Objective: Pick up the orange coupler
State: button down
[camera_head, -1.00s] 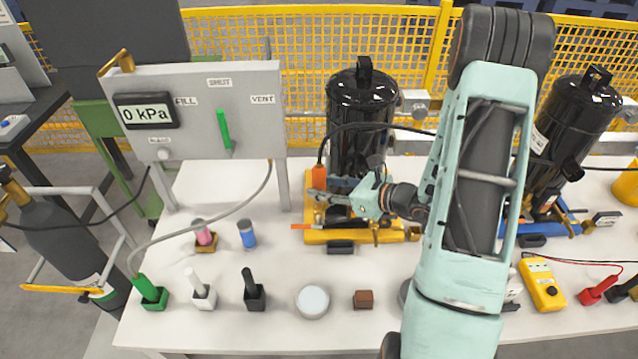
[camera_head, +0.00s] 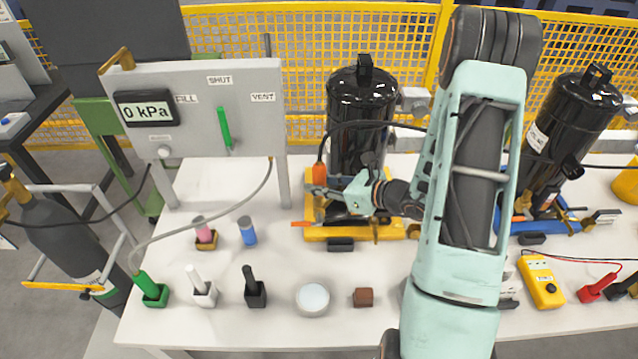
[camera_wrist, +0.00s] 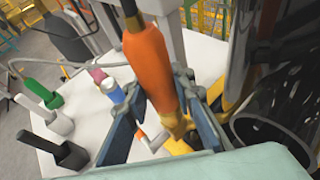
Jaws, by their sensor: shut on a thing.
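The orange coupler (camera_head: 319,174) stands upright at the left side of the black compressor (camera_head: 361,110), with a black hose running from its top. In the wrist view the orange coupler (camera_wrist: 149,68) is large, between the two blue-grey fingers of my gripper (camera_wrist: 165,118). My gripper (camera_head: 318,191) is shut on its lower part. Below the coupler a brass-coloured fitting (camera_wrist: 176,125) shows. I cannot tell whether the coupler still touches that fitting.
The compressor stands on a yellow base (camera_head: 340,233). A grey gauge panel (camera_head: 205,110) reads 0 kPa at the left. A green-handled coupler (camera_head: 150,288), white holder (camera_head: 202,290), black holder (camera_head: 253,290) and round white tin (camera_head: 312,299) line the table front. A second compressor (camera_head: 565,130) stands right.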

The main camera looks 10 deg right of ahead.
jog(key=shift+r, duration=0.15)
jog(key=shift+r, duration=0.9)
jog(key=s+d+r+b, duration=0.1)
jog(key=s+r+b, duration=0.5)
jog(key=s+r, duration=0.4)
jog(key=s, duration=0.3)
jog(key=shift+s+d+r+b, duration=0.15)
jog(key=shift+s+r+b, duration=0.2)
jog(key=shift+b, duration=0.05)
